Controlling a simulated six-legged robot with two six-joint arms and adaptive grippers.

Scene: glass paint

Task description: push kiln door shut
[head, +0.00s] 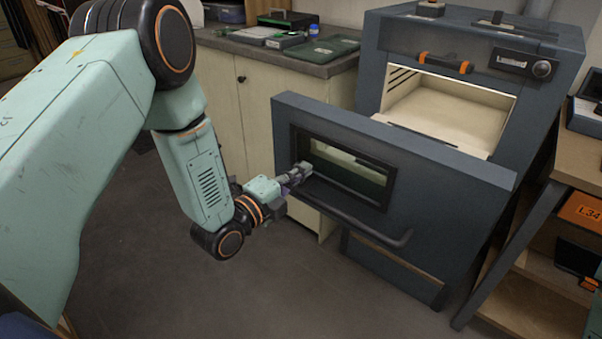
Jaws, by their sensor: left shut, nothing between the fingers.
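The kiln (400,38) is a dark blue-grey box at the upper right with a lit, cream-coloured chamber (446,108). Its door (440,205) stands open in front of the chamber, with a dark-framed window (350,172) and a long bar handle (358,226). The gap between the door's top edge and the chamber shows clearly. My left gripper (303,171) is shut and empty, at the left part of the window on the door's outer face. I cannot tell whether its tips touch the door. My right gripper is not in view.
A cabinet with a grey worktop (318,69) stands behind on the left, holding green cases and a blue-capped bottle (314,29). A wooden shelf unit (520,290) with an orange box (581,212) stands close at the right. The floor (240,290) in front is clear.

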